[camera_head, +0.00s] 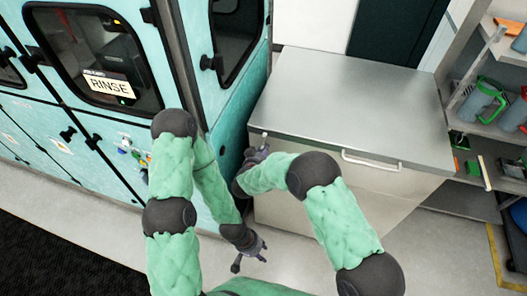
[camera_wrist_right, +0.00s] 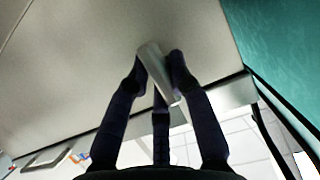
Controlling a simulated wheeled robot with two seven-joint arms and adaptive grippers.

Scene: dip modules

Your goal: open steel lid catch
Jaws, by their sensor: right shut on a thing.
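The steel chest has a flat grey lid (camera_head: 345,95) that lies level on a pale body (camera_head: 300,205). The catch (camera_wrist_right: 153,66) is a pale metal tab on the chest front. In the right wrist view it sits between the dark fingers of my right gripper (camera_wrist_right: 159,68), which is shut on it. In the head view my right gripper (camera_head: 260,150) is at the front left corner of the lid, and the fingers hide most of the catch. My left gripper (camera_head: 250,261) hangs low in front of the chest, empty, its fingers spread apart.
A white bar handle (camera_head: 371,161) is on the chest front, right of my right gripper. A teal machine with a RINSE sign (camera_head: 108,85) stands close on the left. Shelves with jugs (camera_head: 482,102) are on the right. Grey floor is clear in front.

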